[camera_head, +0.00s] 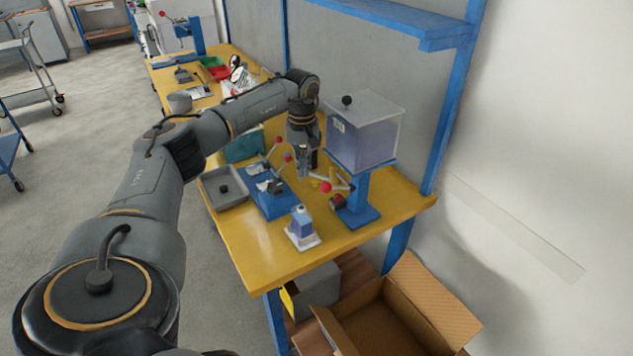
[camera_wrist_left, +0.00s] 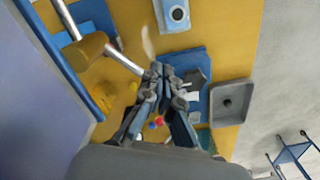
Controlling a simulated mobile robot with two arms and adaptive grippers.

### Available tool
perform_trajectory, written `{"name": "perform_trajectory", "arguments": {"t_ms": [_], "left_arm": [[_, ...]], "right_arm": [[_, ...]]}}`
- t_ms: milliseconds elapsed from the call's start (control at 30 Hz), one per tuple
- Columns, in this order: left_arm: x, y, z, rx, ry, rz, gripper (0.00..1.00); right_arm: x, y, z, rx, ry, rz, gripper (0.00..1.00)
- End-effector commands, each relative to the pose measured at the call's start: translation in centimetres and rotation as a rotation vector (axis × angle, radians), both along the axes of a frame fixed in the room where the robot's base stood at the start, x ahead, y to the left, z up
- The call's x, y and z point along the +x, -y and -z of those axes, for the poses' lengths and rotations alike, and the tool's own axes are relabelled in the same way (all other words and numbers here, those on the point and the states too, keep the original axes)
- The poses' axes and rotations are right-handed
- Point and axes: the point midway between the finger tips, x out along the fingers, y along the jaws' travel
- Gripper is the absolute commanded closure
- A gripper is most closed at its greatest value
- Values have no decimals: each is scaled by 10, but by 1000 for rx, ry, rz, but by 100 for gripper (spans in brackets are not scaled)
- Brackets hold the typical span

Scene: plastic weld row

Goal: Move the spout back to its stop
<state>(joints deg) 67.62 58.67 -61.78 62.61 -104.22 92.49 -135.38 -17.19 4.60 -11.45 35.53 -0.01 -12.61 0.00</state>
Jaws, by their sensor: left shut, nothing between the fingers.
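A clear box hopper (camera_head: 362,140) with a black knob sits on a blue stand (camera_head: 357,208) at the right end of the yellow table. Below it a thin pale metal tube, which looks like the spout (camera_head: 340,187), reaches left; a red ball is near it. My left gripper (camera_head: 304,166) points down left of the hopper. It is shut and empty, with its tips (camera_wrist_left: 160,70) close to the tube's end; I cannot tell if they touch.
A blue fixture with red-knobbed levers (camera_head: 272,194) stands left of the stand. A grey tray (camera_head: 222,188) lies beyond it, and a small blue and white device (camera_head: 302,228) is at the front. A blue shelf frame (camera_head: 455,100) and an open cardboard box (camera_head: 395,320) are at the right.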

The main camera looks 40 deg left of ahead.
Motion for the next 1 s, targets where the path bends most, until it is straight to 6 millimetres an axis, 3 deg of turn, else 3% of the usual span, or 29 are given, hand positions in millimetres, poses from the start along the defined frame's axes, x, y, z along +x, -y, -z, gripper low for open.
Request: {"name": "perform_trajectory", "arguments": {"t_ms": [1000], "left_arm": [[13, -8, -1, 0, 1, -2, 100]], "right_arm": [[0, 0, -3, 0, 0, 0, 55]]}}
